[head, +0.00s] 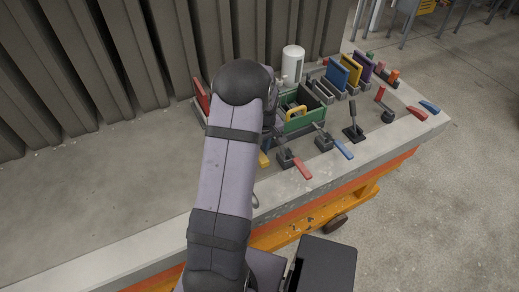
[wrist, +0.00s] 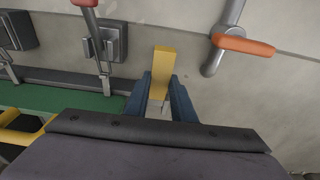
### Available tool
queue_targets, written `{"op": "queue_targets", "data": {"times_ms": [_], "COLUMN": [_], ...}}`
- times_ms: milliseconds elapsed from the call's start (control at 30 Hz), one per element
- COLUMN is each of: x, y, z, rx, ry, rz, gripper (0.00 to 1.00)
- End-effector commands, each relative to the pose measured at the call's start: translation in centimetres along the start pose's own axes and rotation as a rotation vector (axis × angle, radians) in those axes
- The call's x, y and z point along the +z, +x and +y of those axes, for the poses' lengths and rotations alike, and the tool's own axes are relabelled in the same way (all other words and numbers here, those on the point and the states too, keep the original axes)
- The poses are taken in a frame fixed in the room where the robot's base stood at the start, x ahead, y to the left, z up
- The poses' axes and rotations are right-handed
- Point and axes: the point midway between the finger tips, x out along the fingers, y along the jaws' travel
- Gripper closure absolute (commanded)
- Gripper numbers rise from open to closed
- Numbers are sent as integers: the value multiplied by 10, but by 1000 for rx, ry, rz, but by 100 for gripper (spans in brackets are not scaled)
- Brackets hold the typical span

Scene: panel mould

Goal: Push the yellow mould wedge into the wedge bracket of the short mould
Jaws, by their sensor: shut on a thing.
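The yellow mould wedge (wrist: 163,62) sits between the two blue fingers of my gripper (wrist: 160,98) in the wrist view, its yellow end sticking out beyond the fingertips. My gripper is shut on it. In the head view my arm hides most of the gripper, and a small yellow piece of the wedge (head: 264,159) shows beside the arm. A green-walled mould (head: 304,122) stands to the right of the arm; its green wall (wrist: 62,102) is left of the gripper in the wrist view. I cannot make out the wedge bracket or whether the wedge touches it.
Red-handled (head: 301,169) and blue-handled (head: 342,149) clamps stand in front of the green mould. A grey rod with an orange handle (wrist: 243,45) is right of the wedge. A white canister (head: 292,64) and upright coloured panels stand behind. The table's left part (head: 90,190) is clear.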

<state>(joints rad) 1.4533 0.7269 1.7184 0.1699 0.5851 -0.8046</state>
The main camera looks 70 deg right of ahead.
Motion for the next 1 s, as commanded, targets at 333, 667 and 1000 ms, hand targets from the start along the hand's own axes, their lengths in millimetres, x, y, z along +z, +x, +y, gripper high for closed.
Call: {"op": "queue_targets", "data": {"times_ms": [333,667,1000], "x": [4,4,4], "y": [27,31,31], "z": [0,0,0], "rx": [0,1,1], "ry": [0,0,0], "rz": [1,1,1], "gripper": [100,100,100]}}
